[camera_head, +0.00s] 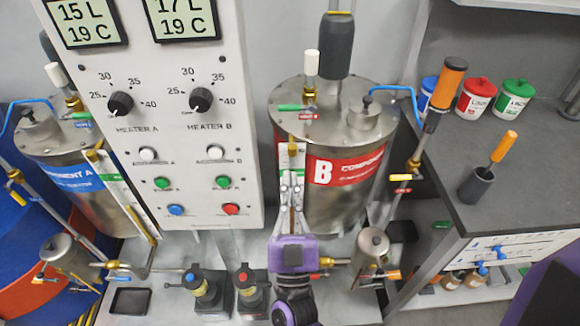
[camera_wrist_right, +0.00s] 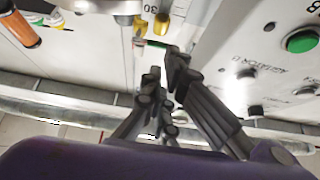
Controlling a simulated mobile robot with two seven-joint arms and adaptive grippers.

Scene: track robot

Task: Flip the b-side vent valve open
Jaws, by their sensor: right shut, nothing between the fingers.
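The b-side tank (camera_head: 335,185) is a steel drum with a red "B" label, right of the heater panel. On its lid stands a white-capped fitting (camera_head: 311,64) with a green valve handle (camera_head: 288,107) pointing left and a small red tag (camera_head: 308,117) below. This looks like the vent valve; the tag is too small to read. My right gripper (camera_head: 291,178) with its purple body is shut and empty in front of the tank, below the lid and the green handle. Its dark fingers (camera_wrist_right: 165,75) also show in the right wrist view. My left gripper is out of view.
The heater panel (camera_head: 180,125) stands close left of my right gripper. A brass-ended sight gauge (camera_head: 291,150) is just behind the fingers. The grey counter (camera_head: 500,210) holds several coloured jars and a cup (camera_head: 476,186).

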